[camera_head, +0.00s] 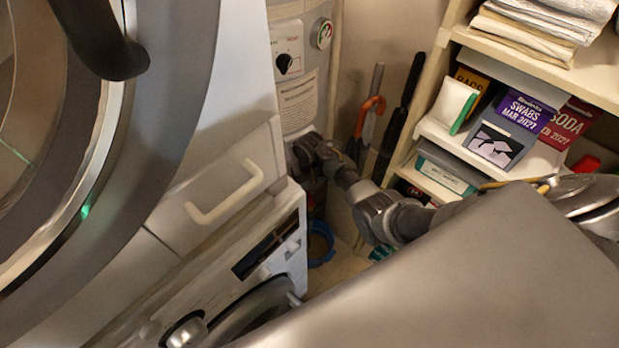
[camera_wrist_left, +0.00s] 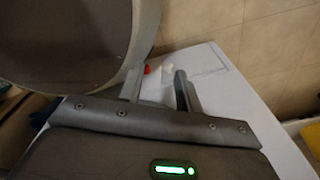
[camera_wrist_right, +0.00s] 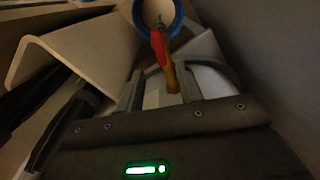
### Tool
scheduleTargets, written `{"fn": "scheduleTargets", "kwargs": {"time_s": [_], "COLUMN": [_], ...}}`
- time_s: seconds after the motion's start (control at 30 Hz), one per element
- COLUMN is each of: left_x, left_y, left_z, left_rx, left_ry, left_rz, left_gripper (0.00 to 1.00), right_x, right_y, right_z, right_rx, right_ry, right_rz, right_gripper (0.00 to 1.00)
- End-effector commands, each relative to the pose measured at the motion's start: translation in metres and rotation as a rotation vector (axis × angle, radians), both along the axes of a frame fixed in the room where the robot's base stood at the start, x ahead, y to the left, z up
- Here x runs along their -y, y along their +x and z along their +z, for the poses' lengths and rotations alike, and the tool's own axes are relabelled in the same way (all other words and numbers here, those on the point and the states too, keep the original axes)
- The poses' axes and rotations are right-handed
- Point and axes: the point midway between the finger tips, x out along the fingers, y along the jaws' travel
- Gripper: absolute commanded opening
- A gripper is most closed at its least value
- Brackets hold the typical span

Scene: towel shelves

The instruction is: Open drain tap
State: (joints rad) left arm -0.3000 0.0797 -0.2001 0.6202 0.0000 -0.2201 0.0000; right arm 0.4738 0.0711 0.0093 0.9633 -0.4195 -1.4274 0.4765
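The drain tap shows in the right wrist view as a red lever (camera_wrist_right: 158,46) with an orange-brown end (camera_wrist_right: 172,78). My right gripper (camera_wrist_right: 161,88) is open, its two fingers apart with the tap's near end in the gap between them. I cannot tell whether either finger touches it. In the head view my right gripper (camera_head: 308,160) is at the bottom of the white water heater (camera_head: 297,95), and the tap is hidden there. My left gripper (camera_wrist_left: 157,84) is open and empty in the left wrist view, beside a round door rim; the head view does not clearly show it.
A blue-rimmed bucket (camera_wrist_right: 181,12) is beyond the tap; its blue rim also shows low in the head view (camera_head: 322,243). A washer (camera_head: 270,262) and large round door (camera_head: 185,90) fill the left. Shelves (camera_head: 440,135) with boxes stand right; an orange-handled umbrella (camera_head: 366,115) leans between.

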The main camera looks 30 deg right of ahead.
Motion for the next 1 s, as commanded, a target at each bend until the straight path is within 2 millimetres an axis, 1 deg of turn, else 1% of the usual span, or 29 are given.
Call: {"fn": "scheduleTargets", "kwargs": {"time_s": [0.03, 0.2, 0.8, 0.9, 0.97, 1.0], "left_x": [0.0, 0.0, 0.0, 0.0, 0.0, 0.0], "left_y": [0.0, 0.0, 0.0, 0.0, 0.0, 0.0], "left_z": [0.003, 0.005, 0.005, 0.005, 0.005, 0.005], "left_rx": [0.0, 0.0, 0.0, 0.0, 0.0, 0.0], "left_ry": [0.0, 0.0, 0.0, 0.0, 0.0, 0.0], "left_rz": [0.0, 0.0, 0.0, 0.0, 0.0, 0.0], "left_gripper": [0.35, 0.35, 0.35, 0.35, 0.35, 0.35], "right_x": [-0.001, 0.0, 0.0, 0.002, 0.004, 0.005], "right_y": [0.0, 0.0, -0.001, -0.009, -0.019, -0.028], "right_z": [0.008, 0.021, 0.022, 0.019, 0.016, 0.014], "right_rx": [0.002, 0.0, 0.0, 0.007, 0.017, 0.027], "right_ry": [0.002, 0.0, 0.0, -0.008, -0.018, -0.026], "right_rz": [0.0, 0.001, 0.001, 0.006, 0.013, 0.021], "right_gripper": [0.36, 0.36, 0.36, 0.36, 0.36, 0.36]}}
